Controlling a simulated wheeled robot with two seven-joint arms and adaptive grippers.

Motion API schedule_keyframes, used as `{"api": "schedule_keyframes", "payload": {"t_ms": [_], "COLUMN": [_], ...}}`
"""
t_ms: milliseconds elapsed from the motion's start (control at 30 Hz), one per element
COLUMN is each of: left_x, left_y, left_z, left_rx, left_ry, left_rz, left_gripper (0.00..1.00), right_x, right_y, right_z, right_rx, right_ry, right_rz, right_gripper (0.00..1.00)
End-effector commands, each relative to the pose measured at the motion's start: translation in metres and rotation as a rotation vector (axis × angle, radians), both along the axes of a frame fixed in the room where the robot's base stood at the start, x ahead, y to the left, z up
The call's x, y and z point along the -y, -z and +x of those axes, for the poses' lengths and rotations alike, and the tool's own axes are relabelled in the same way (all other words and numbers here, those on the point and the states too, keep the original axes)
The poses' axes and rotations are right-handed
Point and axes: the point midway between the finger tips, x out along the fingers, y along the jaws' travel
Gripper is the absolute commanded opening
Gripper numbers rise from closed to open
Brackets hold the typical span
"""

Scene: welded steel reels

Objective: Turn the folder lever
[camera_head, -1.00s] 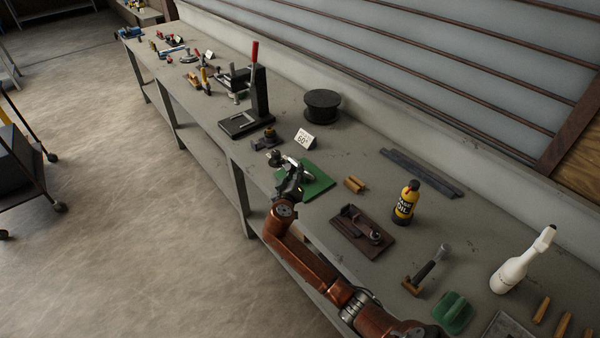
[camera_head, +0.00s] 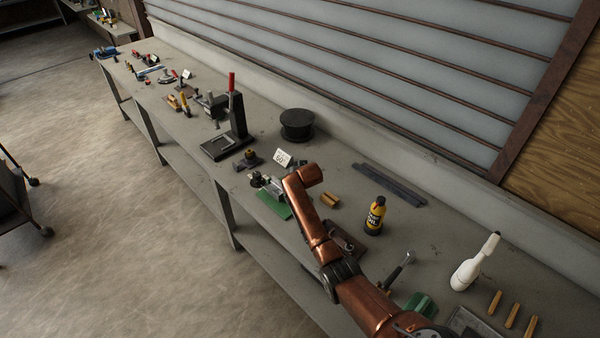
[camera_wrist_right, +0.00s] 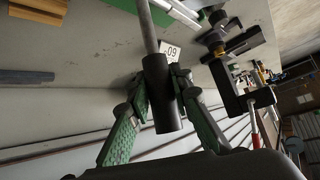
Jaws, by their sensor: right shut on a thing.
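The folder is a small metal bench tool on a green base (camera_head: 273,204), partly hidden in the head view by my right arm. Its lever shows in the right wrist view as a grey steel rod (camera_wrist_right: 147,28) with a black cylindrical grip (camera_wrist_right: 160,105). My right gripper (camera_wrist_right: 158,88) has its green fingers closed on either side of this black grip. In the head view my right gripper is mostly hidden behind my copper-coloured wrist. My left gripper is not in view.
A press with a red handle (camera_head: 238,125) and a black spool (camera_head: 297,124) stand farther along the bench. An oil bottle (camera_head: 375,216) and a white bottle (camera_head: 470,268) stand to the right. Dark strips (camera_head: 390,184) lie near the wall, with some bare bench around them.

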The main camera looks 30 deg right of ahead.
Motion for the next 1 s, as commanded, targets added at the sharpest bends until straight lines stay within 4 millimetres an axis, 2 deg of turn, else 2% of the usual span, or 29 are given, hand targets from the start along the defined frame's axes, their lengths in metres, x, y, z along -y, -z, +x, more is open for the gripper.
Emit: {"api": "schedule_keyframes", "payload": {"t_ms": [267,767,800,1000], "left_x": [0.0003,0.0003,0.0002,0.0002], "left_y": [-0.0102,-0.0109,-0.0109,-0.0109], "left_z": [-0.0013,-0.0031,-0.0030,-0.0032], "left_rx": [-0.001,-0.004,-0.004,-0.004], "left_ry": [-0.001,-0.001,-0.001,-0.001], "left_rz": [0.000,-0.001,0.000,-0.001], "left_gripper": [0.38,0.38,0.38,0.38], "right_x": [0.0094,0.0121,0.0122,0.0118], "right_y": [0.0008,0.0027,0.0026,0.0030], "right_z": [0.0070,0.0079,0.0079,0.0077], "right_rx": [-0.025,-0.030,-0.030,-0.032], "right_ry": [-0.005,-0.003,-0.003,-0.005], "right_rz": [0.085,0.104,0.104,0.103], "right_gripper": [0.00,0.00,0.21,0.35]}}
